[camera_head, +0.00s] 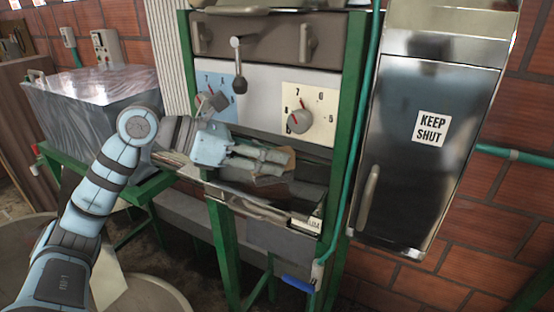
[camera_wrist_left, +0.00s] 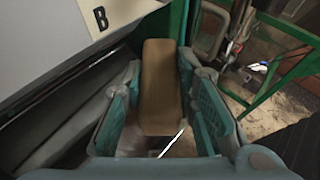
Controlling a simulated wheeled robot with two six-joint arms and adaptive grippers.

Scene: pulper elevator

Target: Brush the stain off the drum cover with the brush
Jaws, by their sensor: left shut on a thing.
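My left gripper (camera_head: 285,160) reaches in from the left, in front of the machine's lower opening below the dial panel. It is shut on a tan, block-like thing, which looks like the brush (camera_wrist_left: 160,88). In the left wrist view the brush lies between the two teal fingers (camera_wrist_left: 165,108) and sticks out past them. Its bristles cannot be made out. A dark curved metal surface (camera_wrist_left: 45,115) lies left of the gripper in the wrist view; I cannot tell whether it is the drum cover. No stain can be made out. My right gripper is not in view.
The panel above carries dials (camera_head: 299,121) and a lever (camera_head: 238,80). A steel door marked KEEP SHUT (camera_head: 400,150) stands at right. Green posts (camera_head: 345,100) flank the opening. A blue-handled tool (camera_head: 298,284) hangs low. A silver-covered box (camera_head: 85,105) stands at left.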

